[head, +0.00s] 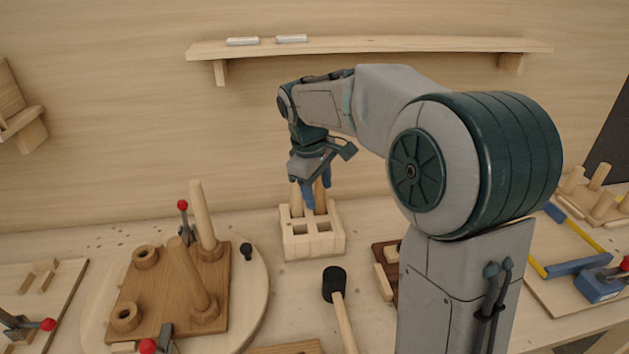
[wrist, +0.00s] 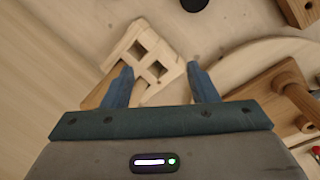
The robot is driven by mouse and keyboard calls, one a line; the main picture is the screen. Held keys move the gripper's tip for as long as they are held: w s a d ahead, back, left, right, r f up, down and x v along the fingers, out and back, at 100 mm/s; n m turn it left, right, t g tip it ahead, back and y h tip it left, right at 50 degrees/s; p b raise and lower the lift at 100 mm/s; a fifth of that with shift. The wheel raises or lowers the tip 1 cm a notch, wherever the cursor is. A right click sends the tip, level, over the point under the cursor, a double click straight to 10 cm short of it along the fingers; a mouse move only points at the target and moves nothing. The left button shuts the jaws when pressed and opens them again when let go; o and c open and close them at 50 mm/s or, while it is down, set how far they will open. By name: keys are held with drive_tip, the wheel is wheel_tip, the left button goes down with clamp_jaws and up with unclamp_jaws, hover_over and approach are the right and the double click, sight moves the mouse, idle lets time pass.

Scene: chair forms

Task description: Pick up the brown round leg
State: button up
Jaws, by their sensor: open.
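The brown round leg (head: 320,198) stands upright in a pale wooden block holder (head: 318,248), in a back socket. A paler leg (head: 296,199) stands in the socket to its left. My gripper (head: 316,192) is over the holder with its blue fingers open, close around or beside the brown leg's upper part; contact cannot be told. In the wrist view, my open gripper (wrist: 160,69) shows the holder (wrist: 170,76) with empty square sockets beyond and between its fingers. A tan leg (wrist: 99,94) shows there partly behind the left finger; which leg it is, I cannot tell.
A brown seat board (head: 150,290) with two standing legs and ring sockets lies on a round turntable (head: 257,295) at left. A black-headed mallet (head: 335,284) lies in front of the holder. A wall shelf (head: 370,45) runs above my arm.

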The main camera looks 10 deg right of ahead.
drive_tip(key=w+d+n+p, duration=0.1)
drive_tip(key=w, duration=0.4)
drive_tip(key=w+d+f+n+y+p, duration=0.1)
drive_tip(key=w+n+p, duration=0.1)
drive_tip(key=w, duration=0.4)
drive_tip(key=w+d+n+g+p, duration=0.1)
drive_tip(key=w+n+p, duration=0.1)
drive_tip(key=w, duration=0.4)
drive_tip(key=shift+d+f+y, duration=0.1)
drive_tip(key=shift+f+y, duration=0.3)
drive_tip(key=shift+w+d+f, duration=0.1)
drive_tip(key=shift+w+f, duration=0.05)
drive_tip(key=shift+f, duration=0.25)
drive_tip(key=p, duration=0.3)
hover_over(320, 196)
drive_tip(key=w, duration=0.2)
wheel_tip(320, 196, down, 6)
drive_tip(key=shift+s+f, duration=0.15)
drive_tip(key=shift+f, duration=0.25)
drive_tip(key=shift+d, duration=0.1)
clamp_jaws()
